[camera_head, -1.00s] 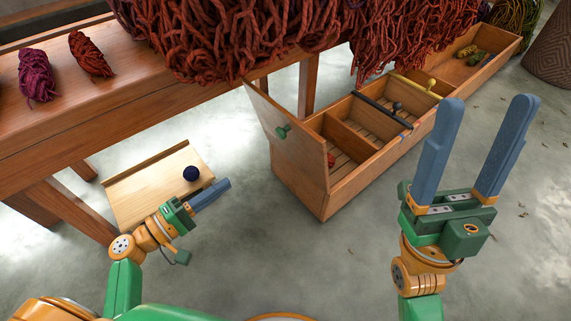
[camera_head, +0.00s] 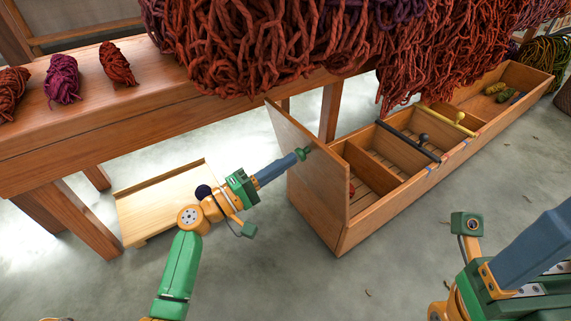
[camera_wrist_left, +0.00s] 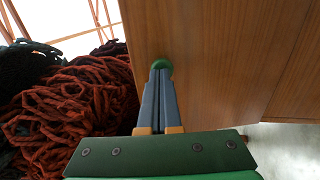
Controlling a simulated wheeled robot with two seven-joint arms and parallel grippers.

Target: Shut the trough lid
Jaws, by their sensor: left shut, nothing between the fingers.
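The long wooden trough (camera_head: 390,207) stands on the floor, open-topped. Its lid (camera_head: 325,185) stands raised at the near left end, tilted up, with a green knob (camera_head: 302,153) on its outer face. My left gripper (camera_head: 300,156) is shut and empty, its fingertips at the knob. In the left wrist view the closed fingers (camera_wrist_left: 161,74) meet the green knob (camera_wrist_left: 163,64) on the lid's brown face (camera_wrist_left: 215,60); whether they press on it I cannot tell. My right gripper (camera_head: 545,240) is cut off by the right edge, with one blue finger clear.
Black (camera_head: 408,140) and yellow (camera_head: 448,119) knobbed bars cross the trough. Red wool (camera_head: 270,45) hangs from above over its back side. A table with small skeins (camera_head: 62,78) is at left.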

